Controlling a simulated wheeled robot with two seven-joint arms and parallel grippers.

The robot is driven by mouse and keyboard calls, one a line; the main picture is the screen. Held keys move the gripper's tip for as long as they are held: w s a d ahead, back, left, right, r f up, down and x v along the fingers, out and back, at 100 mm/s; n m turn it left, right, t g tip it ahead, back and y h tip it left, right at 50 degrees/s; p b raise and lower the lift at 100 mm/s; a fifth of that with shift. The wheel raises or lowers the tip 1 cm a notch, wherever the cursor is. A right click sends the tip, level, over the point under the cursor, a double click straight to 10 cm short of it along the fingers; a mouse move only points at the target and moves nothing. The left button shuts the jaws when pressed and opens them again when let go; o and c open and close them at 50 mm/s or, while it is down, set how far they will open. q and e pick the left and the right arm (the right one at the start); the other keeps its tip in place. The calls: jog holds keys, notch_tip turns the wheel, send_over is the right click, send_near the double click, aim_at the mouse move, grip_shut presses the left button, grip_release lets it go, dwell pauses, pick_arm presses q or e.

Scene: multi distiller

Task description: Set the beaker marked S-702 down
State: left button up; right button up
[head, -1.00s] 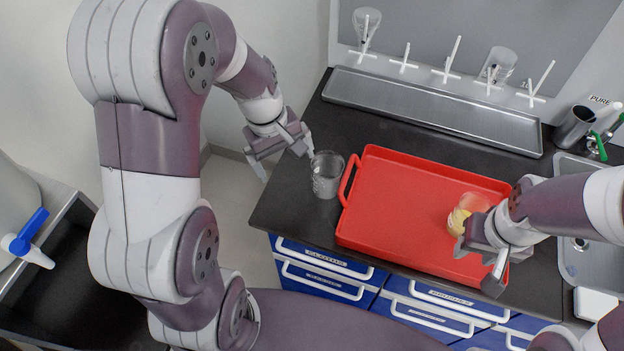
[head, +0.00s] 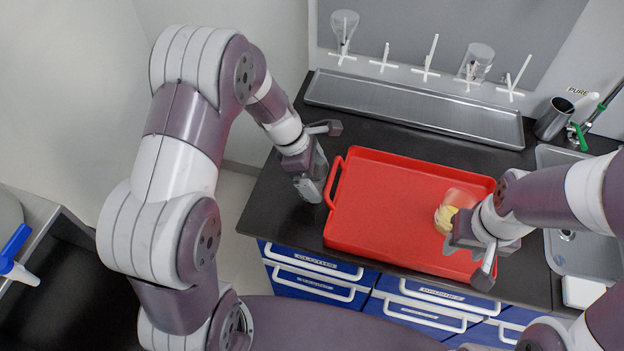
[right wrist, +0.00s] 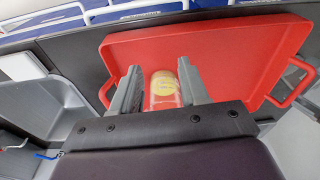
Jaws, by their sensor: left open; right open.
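A clear glass beaker (head: 314,182) stands upright on the dark counter, left of the red tray (head: 390,200). My left gripper (head: 314,145) is open above and around its rim, hiding part of it; I cannot tell if the fingers touch it. A second clear vessel with a yellow patch (head: 446,217) is at the tray's right side. My right gripper (head: 466,243) is open beside it in the head view. In the right wrist view this vessel (right wrist: 163,92) shows between the spread fingers (right wrist: 160,74). No S-702 marking is legible on either vessel.
A long metal tray (head: 415,108) lies along the back, below a rack with hanging glassware (head: 478,62). A metal cup (head: 552,120) and a sink (head: 590,245) are at the right.

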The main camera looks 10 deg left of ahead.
pick_arm(q)
jog(key=shift+d+f, duration=0.1)
jog(key=shift+f, duration=0.1)
jog(key=c, duration=1.2)
